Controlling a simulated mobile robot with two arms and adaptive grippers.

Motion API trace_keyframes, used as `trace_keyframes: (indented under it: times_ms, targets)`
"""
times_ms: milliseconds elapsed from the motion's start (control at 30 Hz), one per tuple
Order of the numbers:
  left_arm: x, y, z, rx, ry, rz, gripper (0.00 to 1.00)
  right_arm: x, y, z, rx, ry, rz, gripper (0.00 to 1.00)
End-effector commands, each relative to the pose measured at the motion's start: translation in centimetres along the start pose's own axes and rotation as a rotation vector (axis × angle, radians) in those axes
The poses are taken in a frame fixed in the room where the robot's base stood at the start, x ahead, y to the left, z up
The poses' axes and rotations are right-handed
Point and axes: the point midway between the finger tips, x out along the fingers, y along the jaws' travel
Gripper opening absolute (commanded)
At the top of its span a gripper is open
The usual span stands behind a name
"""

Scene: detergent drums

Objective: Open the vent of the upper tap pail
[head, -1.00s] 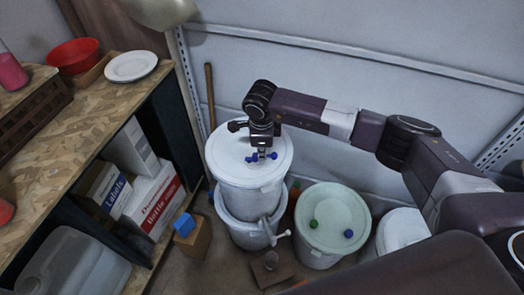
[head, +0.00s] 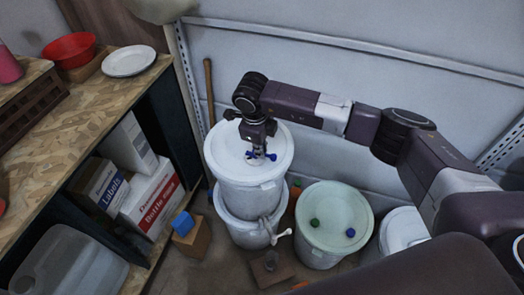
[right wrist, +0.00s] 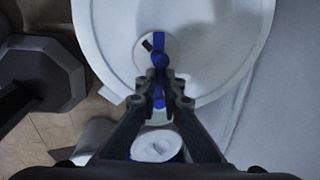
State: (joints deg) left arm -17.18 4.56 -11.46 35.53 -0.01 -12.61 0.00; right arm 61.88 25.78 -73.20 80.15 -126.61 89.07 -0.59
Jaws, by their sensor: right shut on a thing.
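The upper tap pail (head: 243,197) is white with a white lid and stands stacked on a second white pail (head: 243,233). A blue winged vent piece (right wrist: 159,60) sits on its lid; it also shows in the head view (head: 271,156). My right gripper (head: 258,151) reaches down to the lid and is shut on the blue vent. In the right wrist view the fingers (right wrist: 160,96) close around the blue part, which partly hides between them. A white tap (head: 272,233) sticks out low at the front of the stack. My left gripper is not in view.
A pale green-lidded pail (head: 333,222) with a green and a blue cap stands to the right, with another white pail (head: 403,232) beyond. A wooden shelf (head: 92,112) with boxes is at the left. A wall (head: 330,80) rises close behind.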

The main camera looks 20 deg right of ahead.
Motion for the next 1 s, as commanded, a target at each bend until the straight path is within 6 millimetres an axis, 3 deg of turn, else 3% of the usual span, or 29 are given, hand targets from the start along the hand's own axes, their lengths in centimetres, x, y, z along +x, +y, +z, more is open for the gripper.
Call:
trace_keyframes:
  times_ms: [500, 1000]
  targets:
    - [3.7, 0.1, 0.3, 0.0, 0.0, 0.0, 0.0, 0.0, 0.9, 0.7, 0.473, 0.09, -0.001, 0.0]
    - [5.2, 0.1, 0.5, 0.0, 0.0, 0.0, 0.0, -0.3, 1.2, 1.2, 0.756, 0.145, 0.0, 0.0]
